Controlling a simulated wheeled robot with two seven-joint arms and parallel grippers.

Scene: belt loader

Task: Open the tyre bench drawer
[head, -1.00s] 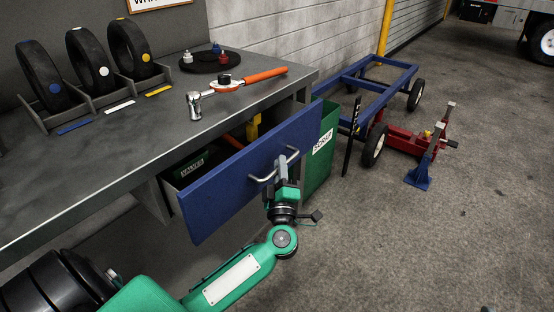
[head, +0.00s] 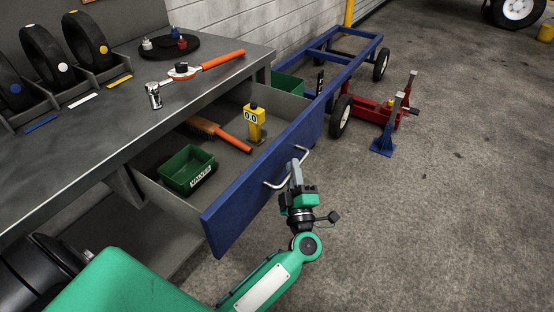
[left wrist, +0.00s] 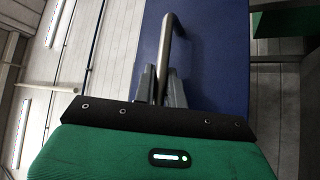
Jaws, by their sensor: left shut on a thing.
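The tyre bench (head: 110,130) stands at the left in the head view. Its drawer, with a blue front (head: 262,188), is pulled well out, and its inside shows. My left gripper (head: 296,172) is shut on the drawer's silver bar handle (head: 280,184). In the left wrist view the handle (left wrist: 166,50) runs down between the two fingers, in front of the blue drawer front (left wrist: 215,60). Inside the drawer are a green bin (head: 187,170), a yellow gauge (head: 254,124) and an orange-handled brush (head: 220,134). My right gripper is not in view.
On the bench top are a torque wrench (head: 190,72), several tyres in a rack and a dark round tray (head: 168,47). A green bin (head: 288,86) stands behind the drawer. A blue trolley (head: 335,60) and a jack stand (head: 388,130) are beyond.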

